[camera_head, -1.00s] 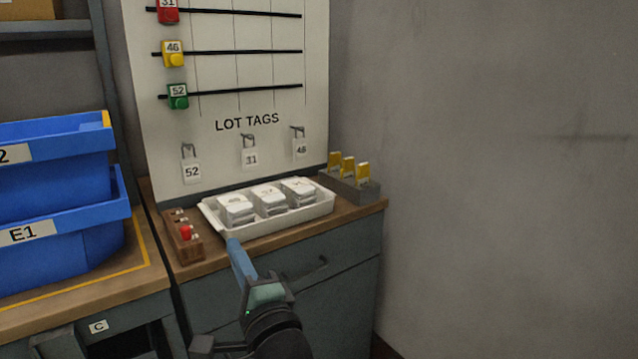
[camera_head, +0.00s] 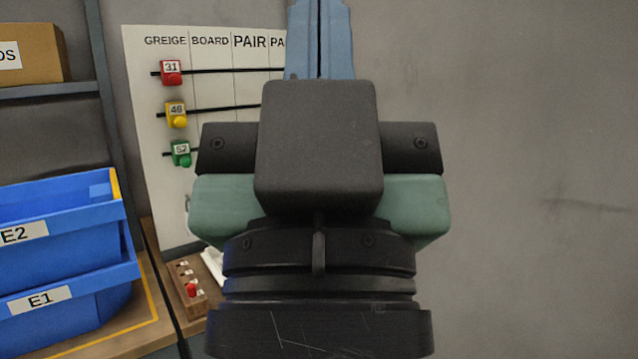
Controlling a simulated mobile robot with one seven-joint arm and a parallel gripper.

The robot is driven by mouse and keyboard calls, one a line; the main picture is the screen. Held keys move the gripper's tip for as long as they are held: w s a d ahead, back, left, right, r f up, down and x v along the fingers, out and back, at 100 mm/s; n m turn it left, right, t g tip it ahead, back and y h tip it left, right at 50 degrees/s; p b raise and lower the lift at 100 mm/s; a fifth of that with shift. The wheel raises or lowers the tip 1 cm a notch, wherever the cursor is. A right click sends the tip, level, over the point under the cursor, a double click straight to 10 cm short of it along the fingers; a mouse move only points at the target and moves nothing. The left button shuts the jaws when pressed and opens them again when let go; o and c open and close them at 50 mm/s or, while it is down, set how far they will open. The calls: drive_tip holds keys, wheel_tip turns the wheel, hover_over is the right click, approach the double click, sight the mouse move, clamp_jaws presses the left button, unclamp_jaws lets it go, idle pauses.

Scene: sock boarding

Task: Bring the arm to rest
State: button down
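My gripper (camera_head: 320,12) is raised close in front of the camera and points upward. Its two blue fingers lie side by side with only a thin dark line between them, so it is shut, and I see nothing held. The fingertips are at the top edge of the picture. The dark wrist and the green-sided gripper body fill the middle of the view and hide much of the board and the bench behind.
Blue bins E2 (camera_head: 60,215) and E1 (camera_head: 75,300) stand at left below a shelf with a cardboard box (camera_head: 35,52). A white board (camera_head: 145,120) carries sliders 31, 46 and 52. A wooden switch block (camera_head: 190,290) sits on the bench. The grey wall at right is bare.

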wheel_tip(320, 180, up, 18)
drive_tip(key=p, duration=1.6)
drive_tip(key=shift+r, duration=0.2)
drive_tip(key=shift+a, duration=0.1)
